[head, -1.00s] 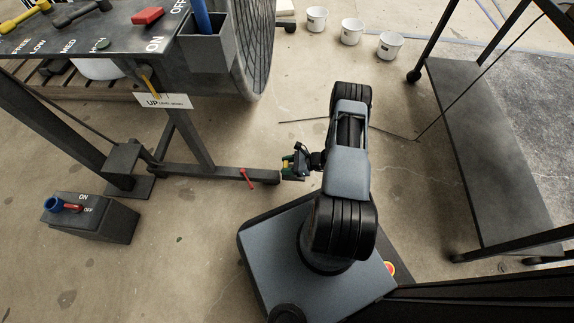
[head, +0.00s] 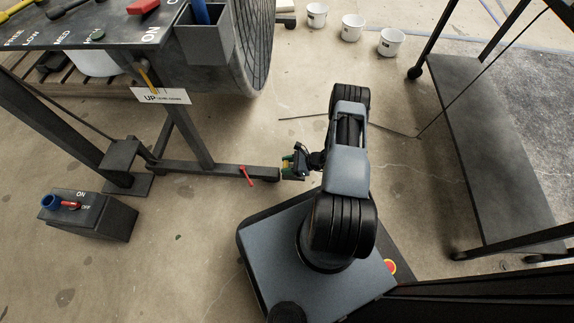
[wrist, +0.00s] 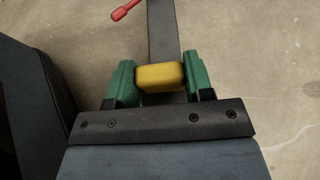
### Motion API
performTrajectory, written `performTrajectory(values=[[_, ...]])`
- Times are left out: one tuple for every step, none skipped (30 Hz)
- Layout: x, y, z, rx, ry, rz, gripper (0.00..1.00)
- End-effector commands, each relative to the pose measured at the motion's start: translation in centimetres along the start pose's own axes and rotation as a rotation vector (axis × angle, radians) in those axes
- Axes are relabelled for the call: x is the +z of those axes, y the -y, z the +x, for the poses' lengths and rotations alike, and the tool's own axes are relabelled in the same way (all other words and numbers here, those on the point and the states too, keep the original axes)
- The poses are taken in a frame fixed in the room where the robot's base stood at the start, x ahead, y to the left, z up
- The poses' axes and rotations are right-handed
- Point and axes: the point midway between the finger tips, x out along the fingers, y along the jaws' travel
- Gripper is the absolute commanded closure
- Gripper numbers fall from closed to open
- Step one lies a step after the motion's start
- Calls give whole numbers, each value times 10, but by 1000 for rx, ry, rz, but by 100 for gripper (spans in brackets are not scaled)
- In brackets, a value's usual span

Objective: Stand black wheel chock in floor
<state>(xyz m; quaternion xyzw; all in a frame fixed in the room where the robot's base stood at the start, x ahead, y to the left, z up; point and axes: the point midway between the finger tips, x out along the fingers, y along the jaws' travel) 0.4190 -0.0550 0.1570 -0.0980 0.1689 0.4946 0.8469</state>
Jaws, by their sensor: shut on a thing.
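My gripper (wrist: 160,80) has green fingers shut on a yellow block (wrist: 160,77) with rounded edges, seen in the wrist view. In the head view my gripper (head: 292,165) is left of my arm, near the end of a dark stand foot (head: 225,171). The block is too small there to judge its shape or its height above the floor. I cannot make out a black wheel chock; the held thing looks yellow.
A red lever (head: 246,176) sits on the stand foot near my gripper. A dark switch box (head: 105,215) is on the floor at left. A control panel (head: 110,28) overhangs at upper left. A dark wheeled rack (head: 480,150) stands at right. White buckets (head: 353,27) stand at the back.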

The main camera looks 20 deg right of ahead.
Motion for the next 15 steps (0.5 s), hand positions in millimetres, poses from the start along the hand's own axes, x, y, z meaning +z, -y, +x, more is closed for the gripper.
performTrajectory(values=[[0,0,0,0,1,0,100],[-1,0,1,0,1,0,100],[-3,0,1,0,1,0,100],[-4,0,2,0,1,0,100],[-5,0,2,0,1,-1,100],[-7,0,3,0,1,0,100],[-9,0,4,0,1,0,100],[-10,0,4,0,1,1,100],[-12,0,5,0,1,0,100],[-13,0,6,0,1,0,100],[-15,0,6,0,1,-1,100],[-16,0,7,0,1,0,100],[-18,0,8,0,1,0,100],[-19,0,8,0,1,1,100],[-21,0,9,0,1,0,100]])
